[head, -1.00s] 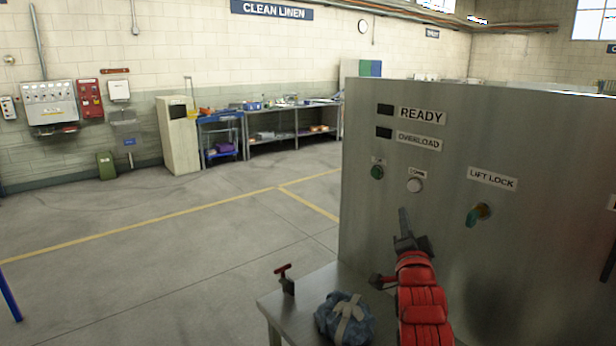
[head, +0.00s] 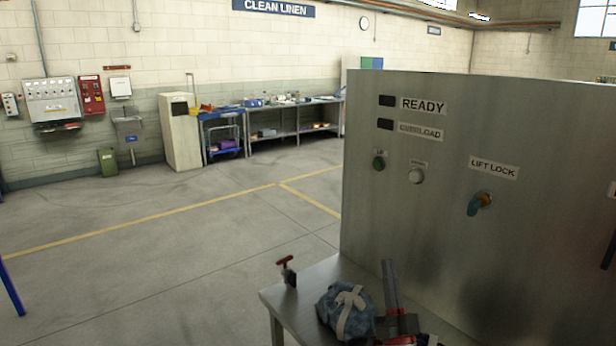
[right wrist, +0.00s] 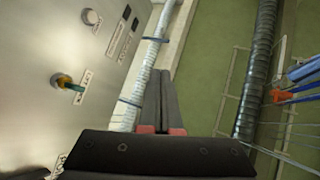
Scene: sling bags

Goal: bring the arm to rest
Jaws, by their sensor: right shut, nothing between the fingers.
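My right gripper (head: 389,284) is low in the head view, in front of the metal panel's lower left part and just right of the blue bundle. Its fingers are together and empty. In the right wrist view the two dark fingers (right wrist: 160,100) lie side by side with nothing between them. Most of my right arm is below the head view's edge. My left gripper is not in view.
The metal panel (head: 400,230) carries a green button (head: 378,163), a white knob (head: 416,176) and a teal lift-lock key (head: 474,206). A metal table (head: 300,300) holds a tied blue bundle (head: 335,305) and a red-handled tool (head: 287,270).

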